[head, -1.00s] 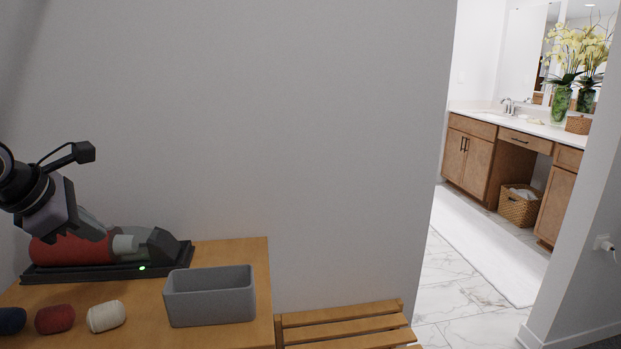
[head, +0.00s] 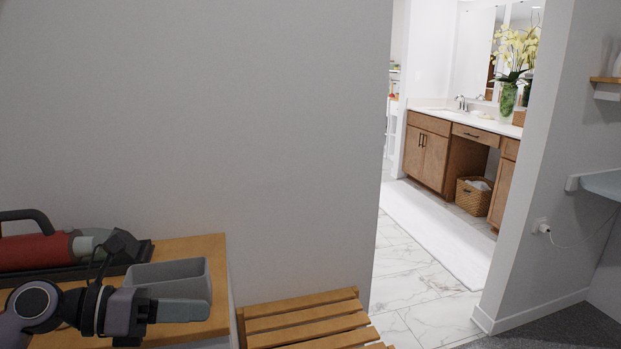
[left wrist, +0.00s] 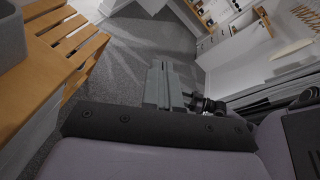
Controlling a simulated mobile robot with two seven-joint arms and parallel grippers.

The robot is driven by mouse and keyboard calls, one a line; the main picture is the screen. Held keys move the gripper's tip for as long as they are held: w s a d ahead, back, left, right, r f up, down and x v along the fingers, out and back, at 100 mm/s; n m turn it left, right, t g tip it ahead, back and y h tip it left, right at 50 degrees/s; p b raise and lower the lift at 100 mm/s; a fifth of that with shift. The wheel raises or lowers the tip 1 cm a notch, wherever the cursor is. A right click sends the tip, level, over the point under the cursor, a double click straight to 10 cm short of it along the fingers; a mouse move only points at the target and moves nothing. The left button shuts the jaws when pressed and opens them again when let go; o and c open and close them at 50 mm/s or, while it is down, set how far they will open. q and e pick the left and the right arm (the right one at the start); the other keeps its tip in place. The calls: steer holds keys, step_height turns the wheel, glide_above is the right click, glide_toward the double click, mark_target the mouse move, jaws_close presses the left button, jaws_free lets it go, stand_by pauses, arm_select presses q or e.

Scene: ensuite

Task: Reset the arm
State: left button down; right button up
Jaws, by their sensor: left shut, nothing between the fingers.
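My left gripper (head: 184,311) is at the lower left of the head view, pointing right, in front of a grey bin on the wooden table. Its fingers are shut with nothing between them. In the left wrist view the shut fingers (left wrist: 164,85) point out over the grey carpet, clear of any object. The wrist view also shows a dark part of my own body at the right. My right gripper is not in view.
The grey open bin (head: 176,277) stands on the wooden table (head: 195,248). A slatted wooden bench (head: 307,322) is to the right. A doorway beyond opens to a bathroom with a vanity (head: 427,153).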

arm_select(q)
steer(key=s+f+m+t+y, duration=0.1)
steer(key=s+f+m+y, duration=0.2)
steer(key=s+f+m, duration=0.3)
steer(key=s+f+m+t+y+p, duration=0.1)
steer(key=s+f+m+y, duration=0.3)
steer(key=f+m, duration=0.9)
steer(key=s+f+m+t+y+p, duration=0.1)
steer(key=s+f+m+t+y, duration=0.1)
steer(key=s+f+m+y, duration=0.2)
steer(key=s+a+f+m, duration=0.1)
steer(key=s+f+m, duration=0.2)
steer(key=f+m, duration=0.3)
steer(key=shift+s+m+t, duration=0.3)
steer(key=shift+s+m, duration=0.1)
steer(key=shift+m, duration=0.6)
steer(key=shift+r, duration=0.1)
